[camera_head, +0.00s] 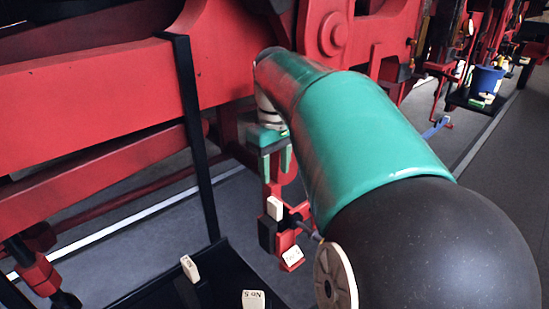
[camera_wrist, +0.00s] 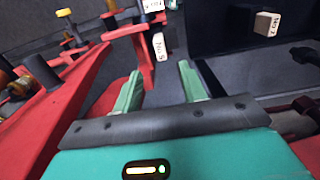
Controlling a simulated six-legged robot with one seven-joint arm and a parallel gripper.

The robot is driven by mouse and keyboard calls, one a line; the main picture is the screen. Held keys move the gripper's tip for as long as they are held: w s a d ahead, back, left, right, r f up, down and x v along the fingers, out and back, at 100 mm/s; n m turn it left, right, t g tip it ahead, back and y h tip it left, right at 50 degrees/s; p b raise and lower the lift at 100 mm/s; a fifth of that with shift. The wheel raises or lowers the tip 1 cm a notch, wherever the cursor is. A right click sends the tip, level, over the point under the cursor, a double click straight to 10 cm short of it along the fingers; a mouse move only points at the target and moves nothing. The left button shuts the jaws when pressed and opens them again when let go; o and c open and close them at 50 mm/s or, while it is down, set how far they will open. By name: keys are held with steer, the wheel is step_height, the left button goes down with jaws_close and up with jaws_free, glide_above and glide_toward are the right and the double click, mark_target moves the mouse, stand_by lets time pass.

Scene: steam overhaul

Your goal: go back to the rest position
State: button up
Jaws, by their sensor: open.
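My gripper (camera_head: 277,165) hangs below the end of my green arm in the head view, beside the red frame of the machine. In the wrist view its two pale green fingers are spread apart, and my gripper (camera_wrist: 158,82) shows nothing between them. A red bracket with a white numbered tag (camera_head: 292,257) stands just below and beyond the fingers in the head view. A numbered tag also shows ahead of the fingertips in the wrist view (camera_wrist: 160,46). Any contact between the fingers and the bracket cannot be told.
A black tray (camera_head: 232,275) with a thin upright post (camera_head: 195,130) stands at lower left, holding small pale numbered blocks (camera_head: 253,299). Red beams (camera_head: 90,100) fill the left. A blue bucket (camera_head: 487,80) stands far right. Grey floor (camera_head: 500,160) lies open at right.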

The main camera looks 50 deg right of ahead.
step_height(320, 180, up, 2)
steer(key=shift+w+a+r, duration=0.1)
steer(key=w+a+f+n+t, duration=0.1)
steer(key=a+f, duration=0.4)
steer(key=a, duration=1)
steer(key=w+a+f+n+t, duration=0.1)
steer(key=a+f+t, duration=0.3)
steer(key=a, duration=1.1)
steer(key=shift+f+n+t, duration=0.3)
steer(key=shift+f, duration=0.4)
steer(key=shift+s, duration=0.1)
